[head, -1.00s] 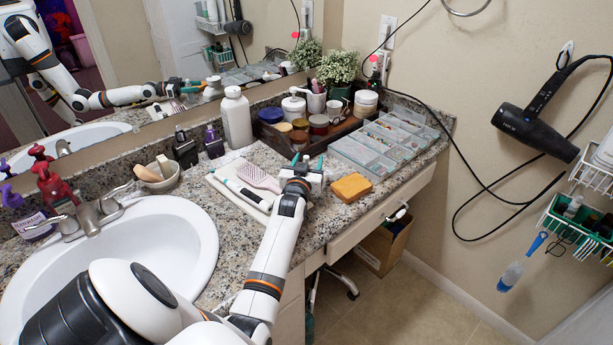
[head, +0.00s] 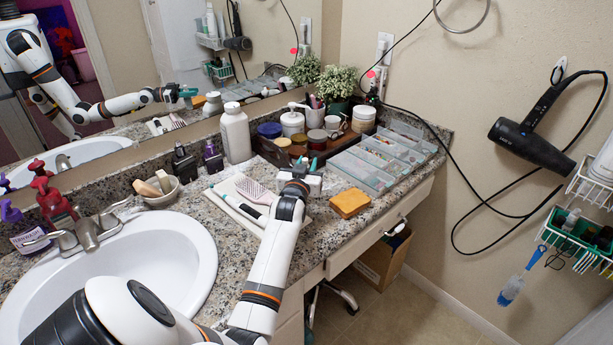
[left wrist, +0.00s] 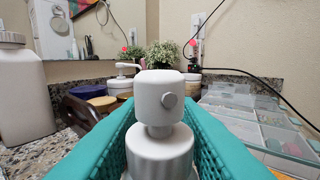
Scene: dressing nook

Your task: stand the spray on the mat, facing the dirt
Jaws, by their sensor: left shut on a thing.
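My left gripper (head: 304,172) is over the counter, just right of the white mat. Its teal fingers are shut on the white spray (left wrist: 158,115), which stands upright between them in the left wrist view. The spray's round nozzle faces the camera, turned a little to the right. In the head view the gripper mostly hides the spray; whether its base touches the counter I cannot tell. The white mat (head: 222,194) lies beside the sink with a pink hairbrush (head: 252,189) and a dark-ended tool on it. I cannot make out any dirt. My right gripper is not in view.
An orange sponge (head: 350,203) lies right of the gripper, near the counter's front edge. Clear compartment boxes (head: 365,172), a dark tray of jars (head: 280,160) and a tall white bottle (head: 236,133) stand behind. The sink (head: 165,250) is at left.

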